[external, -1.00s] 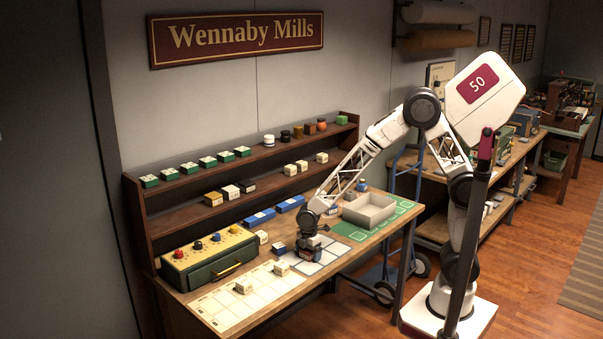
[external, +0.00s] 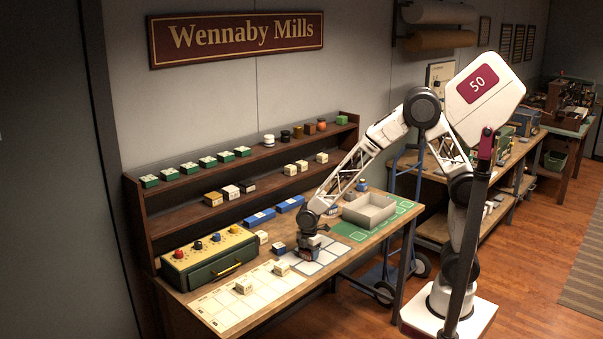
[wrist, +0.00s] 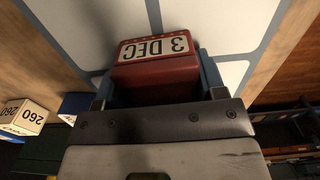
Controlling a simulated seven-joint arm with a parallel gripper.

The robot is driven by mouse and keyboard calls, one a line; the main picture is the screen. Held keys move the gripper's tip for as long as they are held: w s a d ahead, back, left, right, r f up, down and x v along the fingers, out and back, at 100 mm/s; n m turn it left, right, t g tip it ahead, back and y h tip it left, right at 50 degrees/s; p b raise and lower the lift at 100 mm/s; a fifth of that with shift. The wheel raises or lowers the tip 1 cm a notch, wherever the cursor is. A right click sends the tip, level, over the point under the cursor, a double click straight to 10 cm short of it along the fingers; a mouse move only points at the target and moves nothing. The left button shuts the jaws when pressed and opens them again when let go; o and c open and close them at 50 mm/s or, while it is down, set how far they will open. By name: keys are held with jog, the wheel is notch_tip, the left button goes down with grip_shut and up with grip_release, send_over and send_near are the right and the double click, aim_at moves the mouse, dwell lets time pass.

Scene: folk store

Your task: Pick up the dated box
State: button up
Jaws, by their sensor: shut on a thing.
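The dated box (wrist: 157,68) is red with a cream label reading "3 DEC", upside down in the wrist view. It sits between the two blue fingers of my gripper (wrist: 158,82), which is shut on it. In the external view my gripper (external: 308,252) is low over the pale gridded mat (external: 325,262) near the middle of the bench. The box is mostly hidden there by the gripper. I cannot tell whether it touches the mat.
A grey open tray (external: 388,220) stands to the right on a green mat (external: 345,231). Shelves (external: 215,204) with boxes stand behind.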

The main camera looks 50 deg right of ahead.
jog(key=shift+r, duration=0.15)
jog(key=shift+r, duration=0.8)
jog(key=shift+s+r, duration=0.1)
jog(key=shift+r, duration=0.85)
jog(key=s+d, duration=0.4)
jog(key=s, duration=0.3)
jog(key=s+d+r, duration=0.1)
jog(key=s+d, duration=0.2)
jog(key=s, duration=0.3)
jog(key=shift+s+d, duration=0.35)
jog(key=shift+s, duration=0.05)
jog(key=shift+r, duration=0.1)
jog(key=shift+r, duration=0.1)
